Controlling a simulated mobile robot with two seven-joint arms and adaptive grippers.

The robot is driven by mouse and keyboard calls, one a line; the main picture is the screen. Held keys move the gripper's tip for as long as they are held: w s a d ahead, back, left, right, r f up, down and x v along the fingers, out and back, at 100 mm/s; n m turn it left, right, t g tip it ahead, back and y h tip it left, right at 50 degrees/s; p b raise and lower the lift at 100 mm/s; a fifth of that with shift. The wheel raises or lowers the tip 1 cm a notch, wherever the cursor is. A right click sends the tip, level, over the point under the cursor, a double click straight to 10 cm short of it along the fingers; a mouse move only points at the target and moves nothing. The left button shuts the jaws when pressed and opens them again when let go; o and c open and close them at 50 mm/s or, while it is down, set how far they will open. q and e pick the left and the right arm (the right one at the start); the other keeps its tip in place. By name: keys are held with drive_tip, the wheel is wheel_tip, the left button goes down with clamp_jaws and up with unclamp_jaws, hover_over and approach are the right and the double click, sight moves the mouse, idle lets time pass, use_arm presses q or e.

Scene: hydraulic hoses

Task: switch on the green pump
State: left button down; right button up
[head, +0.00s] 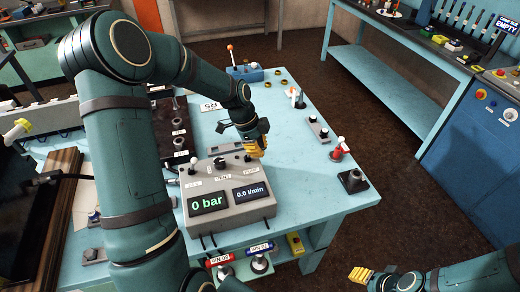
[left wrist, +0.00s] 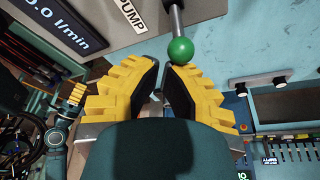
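The grey control box (head: 230,213) stands at the front of the light blue table, its displays reading 0 bar and 0.0 l/min. The pump switch, a metal lever with a green ball (left wrist: 180,51), stands beside the PUMP label (left wrist: 133,14) in the left wrist view. In the head view my gripper hides it. My left gripper (head: 257,145) is over the box's right rear. Its yellow fingertips (left wrist: 162,66) are close together with nothing between them; the green ball is just beyond the right fingertip. I cannot tell whether they touch. My right gripper (head: 361,274) is shut and empty, low at the right.
Two other controls, a left lever (head: 193,162) and a middle knob (head: 219,163), rise from the box. A dark manifold block (head: 172,130) is behind the box at the left. The table's (head: 300,178) middle right is clear.

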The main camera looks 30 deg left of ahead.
use_arm(q)
drive_tip(key=shift+s+a+t+b, duration=0.2)
drive_tip(key=shift+t+b, duration=0.1)
drive_tip(key=shift+b, duration=0.05)
drive_tip(key=shift+s+a+r+t+h+b, duration=0.2)
drive_tip(key=shift+s+t+h+b, duration=0.1)
drive_tip(key=shift+t+h+b, duration=0.3)
drive_tip(key=shift+s+a+r+t+h+b, duration=0.1)
drive_tip(key=shift+s+a+t+h+b, duration=0.2)
drive_tip(key=shift+b, duration=0.35)
drive_tip(key=shift+s+a+t+h+b, duration=0.2)
drive_tip(key=shift+t+h+b, duration=0.2)
drive_tip(key=shift+h+b, duration=0.25)
drive_tip(key=shift+s+a+b, duration=0.15)
drive_tip(key=shift+s+b, duration=0.15)
drive_tip(key=shift+b, duration=0.25)
drive_tip(key=shift+s+a+b, duration=0.25)
drive_tip(key=shift+a+b, duration=0.05)
drive_tip(key=shift+b, duration=0.2)
drive_tip(key=shift+r, duration=0.15)
drive_tip(key=shift+d+r+p, duration=0.1)
drive_tip(key=shift+r+p, duration=0.3)
drive_tip(key=shift+r, duration=0.35)
